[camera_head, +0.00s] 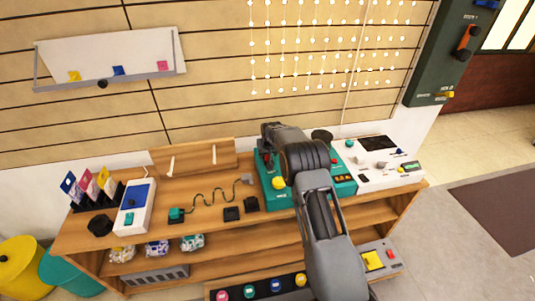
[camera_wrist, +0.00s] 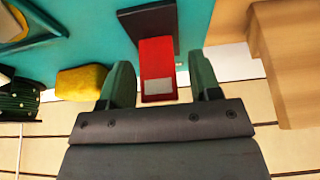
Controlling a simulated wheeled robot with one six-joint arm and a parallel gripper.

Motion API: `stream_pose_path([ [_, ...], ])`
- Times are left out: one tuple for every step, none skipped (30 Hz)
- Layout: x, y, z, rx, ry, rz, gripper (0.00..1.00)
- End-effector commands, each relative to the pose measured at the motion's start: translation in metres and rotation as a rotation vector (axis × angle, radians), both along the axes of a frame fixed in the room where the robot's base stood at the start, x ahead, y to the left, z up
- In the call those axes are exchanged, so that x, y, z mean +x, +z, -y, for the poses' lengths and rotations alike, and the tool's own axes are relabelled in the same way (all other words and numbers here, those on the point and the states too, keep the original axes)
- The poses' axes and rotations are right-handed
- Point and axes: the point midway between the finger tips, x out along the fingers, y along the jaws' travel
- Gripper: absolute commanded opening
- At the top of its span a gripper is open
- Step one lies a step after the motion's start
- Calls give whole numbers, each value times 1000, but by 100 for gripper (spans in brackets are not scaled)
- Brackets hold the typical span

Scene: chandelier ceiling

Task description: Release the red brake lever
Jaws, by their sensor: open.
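The red brake lever (camera_wrist: 157,62) shows in the wrist view as a red block with a pale grey patch on its near end. It sits at a dark base plate (camera_wrist: 148,22) on a teal panel (camera_wrist: 95,35). My gripper (camera_wrist: 160,80) is open, with one green finger to each side of the lever and a gap on both sides. In the head view my gripper (camera_head: 270,140) is over the left part of the teal console (camera_head: 279,201). A small red part (camera_head: 266,157) shows below it, partly hidden by my arm.
A yellow knob (camera_wrist: 82,82) is left of the lever in the wrist view, and a wooden block (camera_wrist: 288,60) is at the right. In the head view a white panel (camera_head: 375,180) with switches adjoins the console. A curvy-wire board (camera_head: 208,197) lies to its left.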

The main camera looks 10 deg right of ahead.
Motion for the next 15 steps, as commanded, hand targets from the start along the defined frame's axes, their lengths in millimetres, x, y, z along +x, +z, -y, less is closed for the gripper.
stream_pose_path([
  [0, 0, 0, 0, 0, 0, 57],
  [0, 0, 0, 0, 0, 0, 57],
  [0, 0, 0, 0, 0, 0, 57],
  [0, 0, 0, 0, 0, 0, 56],
  [0, 0, 0, 0, 0, 0, 54],
  [0, 0, 0, 0, 0, 0, 50],
  [0, 0, 0, 0, 0, 0, 47],
  [0, 0, 0, 0, 0, 0, 44],
  [0, 0, 0, 0, 0, -1, 40],
  [0, 0, 0, 0, 0, -1, 37],
  [0, 0, 0, 0, 0, 0, 34],
  [0, 0, 0, 0, 0, -1, 31],
  [0, 0, 0, 0, 0, -1, 28],
  [0, 0, 0, 0, 0, -1, 25],
  [0, 0, 0, 0, 0, -1, 21],
])
